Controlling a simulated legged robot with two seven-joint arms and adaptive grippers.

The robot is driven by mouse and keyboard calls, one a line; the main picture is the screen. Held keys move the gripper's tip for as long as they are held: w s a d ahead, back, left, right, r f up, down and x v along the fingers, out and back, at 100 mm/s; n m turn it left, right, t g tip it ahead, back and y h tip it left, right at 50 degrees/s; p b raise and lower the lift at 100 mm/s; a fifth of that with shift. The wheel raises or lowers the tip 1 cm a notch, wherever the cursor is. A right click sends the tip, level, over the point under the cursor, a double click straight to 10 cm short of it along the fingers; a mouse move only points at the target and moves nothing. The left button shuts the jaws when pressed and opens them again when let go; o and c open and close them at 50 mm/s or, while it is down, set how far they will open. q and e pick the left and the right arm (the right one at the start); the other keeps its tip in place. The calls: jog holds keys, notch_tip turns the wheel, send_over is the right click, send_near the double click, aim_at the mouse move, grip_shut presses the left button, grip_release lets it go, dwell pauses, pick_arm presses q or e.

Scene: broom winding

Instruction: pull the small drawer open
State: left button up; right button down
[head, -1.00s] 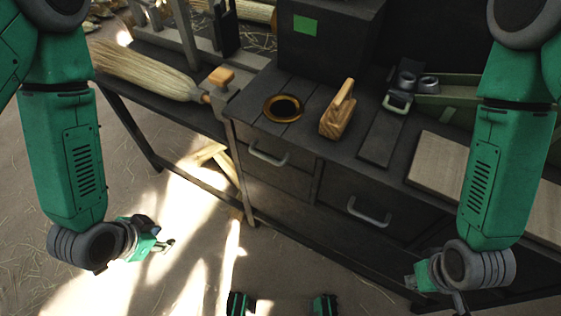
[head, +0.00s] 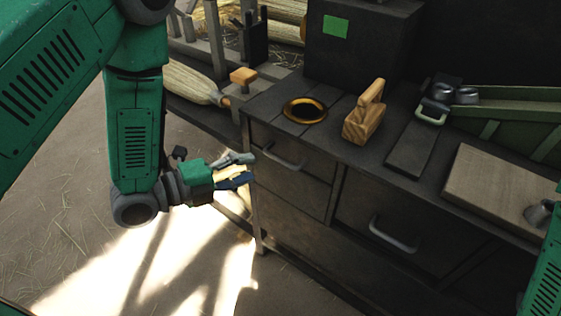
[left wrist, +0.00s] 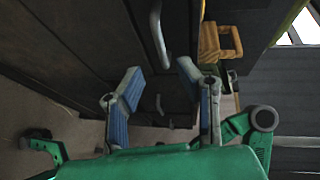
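The small drawer (head: 300,178) is the upper left one in the dark workbench front and looks shut. Its curved grey handle (head: 283,160) shows on its face. The fingers also show spread in the left wrist view (left wrist: 160,82). Only part of my right arm shows at the lower right edge; its gripper is out of view.
A wider drawer with a handle (head: 393,236) is to the right. On the bench top are a brass-rimmed hole (head: 305,110), a wooden plane-like block (head: 365,112) and a pale board (head: 500,190). A broom (head: 190,83) lies behind my left arm. Floor in front is clear.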

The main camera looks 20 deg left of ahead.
aim_at(280, 160)
pick_arm(q)
jog(key=b+x, duration=0.1)
jog(key=x, duration=0.7)
jog(key=shift+d, duration=0.25)
jog(key=shift+a, duration=0.2)
jog(key=shift+c, duration=0.5)
grip_shut()
